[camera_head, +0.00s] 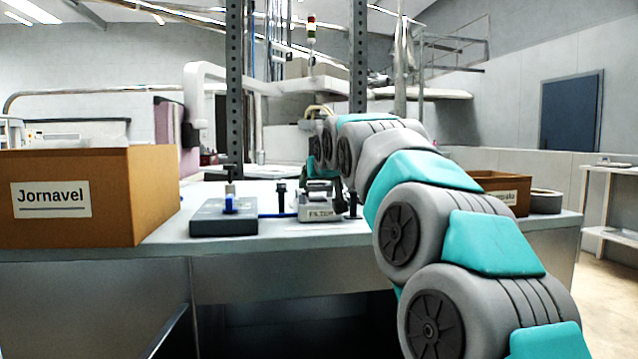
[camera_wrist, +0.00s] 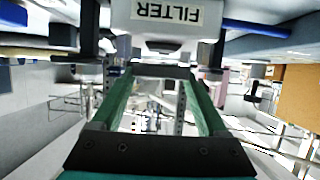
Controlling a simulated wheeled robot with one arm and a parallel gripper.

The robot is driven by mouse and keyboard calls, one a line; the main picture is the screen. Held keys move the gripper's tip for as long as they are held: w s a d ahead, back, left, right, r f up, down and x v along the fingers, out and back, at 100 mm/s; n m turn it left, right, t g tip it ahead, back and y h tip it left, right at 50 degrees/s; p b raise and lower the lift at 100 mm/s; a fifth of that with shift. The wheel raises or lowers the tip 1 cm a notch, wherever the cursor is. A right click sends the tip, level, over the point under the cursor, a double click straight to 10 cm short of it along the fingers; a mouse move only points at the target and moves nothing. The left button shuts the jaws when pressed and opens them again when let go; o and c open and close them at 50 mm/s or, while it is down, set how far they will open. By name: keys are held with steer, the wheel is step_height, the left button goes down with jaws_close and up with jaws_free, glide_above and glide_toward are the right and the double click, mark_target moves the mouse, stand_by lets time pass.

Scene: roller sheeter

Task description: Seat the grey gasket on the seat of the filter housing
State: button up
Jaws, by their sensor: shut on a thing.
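The filter housing (camera_head: 322,202) is a pale grey block with a FILTER label on its front, standing on the bench. In the wrist view the housing (camera_wrist: 130,16) is upside down at the top edge, just beyond my fingertips. My gripper (camera_wrist: 162,72) has two green fingers closed on a thin dark grey strip (camera_wrist: 160,71), which looks like the gasket seen edge-on. The strip spans the fingertips. In the head view the gripper is near the housing, mostly hidden by my arm. The seat is hidden, and I cannot tell whether the gasket touches it.
A dark box with a blue knob (camera_head: 226,217) stands left of the housing, with a blue cable (camera_head: 277,214) between them. Black posts (camera_head: 281,196) flank the housing. A cardboard box marked Jornavel (camera_head: 90,195) is at left. A smaller box (camera_head: 505,190) and tape roll (camera_head: 546,201) are at right.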

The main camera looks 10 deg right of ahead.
steer(key=shift+f+b, duration=0.7)
steer(key=shift+f, duration=0.4)
stand_by(1.3)
steer(key=o, duration=1.2)
steer(key=shift+f, duration=0.1)
steer(key=shift+o, duration=0.2)
steer(key=shift+r+p, duration=2.35)
steer(key=shift+r, duration=1.3)
steer(key=shift+s, duration=0.15)
